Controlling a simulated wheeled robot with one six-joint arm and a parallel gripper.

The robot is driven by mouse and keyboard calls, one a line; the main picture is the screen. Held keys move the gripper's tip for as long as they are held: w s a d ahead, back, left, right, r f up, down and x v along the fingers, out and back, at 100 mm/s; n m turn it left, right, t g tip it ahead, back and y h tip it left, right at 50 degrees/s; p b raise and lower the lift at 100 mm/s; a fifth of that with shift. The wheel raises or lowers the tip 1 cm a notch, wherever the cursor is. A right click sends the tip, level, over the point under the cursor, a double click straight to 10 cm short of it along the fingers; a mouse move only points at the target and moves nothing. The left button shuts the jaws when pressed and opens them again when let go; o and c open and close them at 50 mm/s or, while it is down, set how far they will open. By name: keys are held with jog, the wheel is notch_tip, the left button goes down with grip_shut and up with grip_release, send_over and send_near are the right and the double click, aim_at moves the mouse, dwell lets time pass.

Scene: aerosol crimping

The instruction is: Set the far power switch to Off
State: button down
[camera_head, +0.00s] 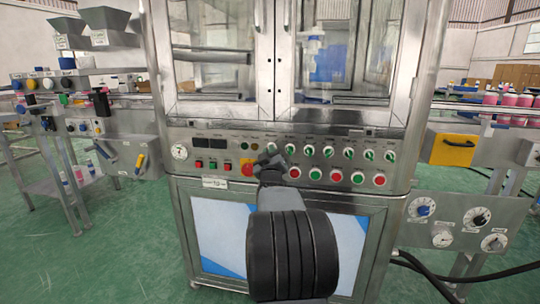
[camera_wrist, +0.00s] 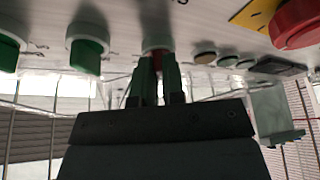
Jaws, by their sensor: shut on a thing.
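A row of round selector knobs with green handles (camera_head: 308,151) runs across the grey machine panel (camera_head: 225,170). Two of these knobs also show in the wrist view (camera_wrist: 88,48). My gripper (camera_head: 268,160) is at the left end of this row. In the wrist view its fingers (camera_wrist: 157,75) are shut on the leftmost selector knob (camera_wrist: 157,44), with a bit of red between them.
A red emergency button on yellow (camera_head: 247,168) is just left of my gripper and shows large in the wrist view (camera_wrist: 297,22). Red and green push buttons (camera_head: 336,175) line the panel below the knobs. Glass doors (camera_head: 345,60) stand above.

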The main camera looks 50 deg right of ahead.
dwell(0.4)
jog(key=c, duration=1.2)
grip_release()
jog(key=p+v, duration=0.1)
jog(key=v, duration=1.2)
jog(key=shift+s+a+f, duration=0.2)
jog(key=shift+a, duration=0.1)
